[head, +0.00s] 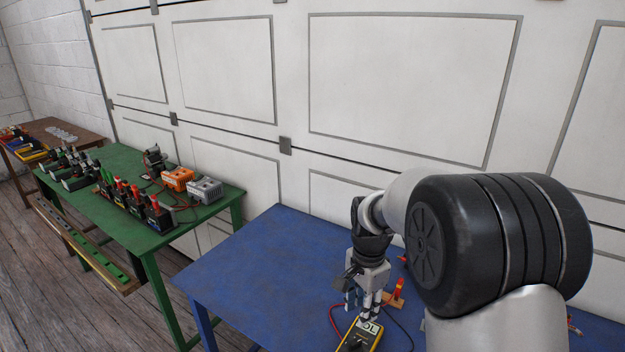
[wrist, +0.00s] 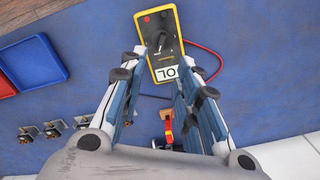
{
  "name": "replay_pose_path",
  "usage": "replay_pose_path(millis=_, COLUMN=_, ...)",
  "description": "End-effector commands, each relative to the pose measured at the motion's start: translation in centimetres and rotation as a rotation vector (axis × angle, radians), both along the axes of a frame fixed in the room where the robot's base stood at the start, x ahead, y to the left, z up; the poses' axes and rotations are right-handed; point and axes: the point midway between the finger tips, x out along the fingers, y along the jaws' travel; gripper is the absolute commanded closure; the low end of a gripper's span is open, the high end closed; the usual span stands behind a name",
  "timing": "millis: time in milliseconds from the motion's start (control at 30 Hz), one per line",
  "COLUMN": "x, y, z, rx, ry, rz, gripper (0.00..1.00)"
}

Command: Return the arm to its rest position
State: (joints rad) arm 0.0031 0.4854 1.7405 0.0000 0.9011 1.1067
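My gripper (head: 364,306) hangs over the blue table (head: 245,262), pointing down, in the head view. In the wrist view its two fingers (wrist: 160,70) stand apart with nothing held between them. A yellow and black multimeter (head: 361,335) lies on the table by the fingertips. It also shows beyond the fingertips in the wrist view (wrist: 160,42), its display reading "OL". Whether the fingertips touch it I cannot tell. My arm hides the right part of the table in the head view.
A red probe in a small wooden stand (head: 397,292) is close beside my gripper. Red and black leads run over the table. Blue (wrist: 32,62) and red (wrist: 5,85) trays show in the wrist view. A green table (head: 122,160) with batteries and chargers stands left. A white panelled wall (head: 400,85) is behind.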

Motion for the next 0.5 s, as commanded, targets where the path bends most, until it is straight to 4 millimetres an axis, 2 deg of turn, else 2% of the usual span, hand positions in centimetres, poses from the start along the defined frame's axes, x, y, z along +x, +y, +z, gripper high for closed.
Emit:
replay_pose_path(millis=167, x=-3.9, y=0.0, z=6.1, rx=-0.01, ry=-0.077, rz=0.181, gripper=0.7)
replay_pose_path(millis=300, x=-8.7, y=0.0, z=10.3, rx=-0.032, ry=-0.141, rz=0.374, gripper=0.7)
replay_pose_path(millis=500, x=-16.0, y=0.0, z=13.8, rx=-0.087, ry=-0.23, rz=0.645, gripper=0.7)
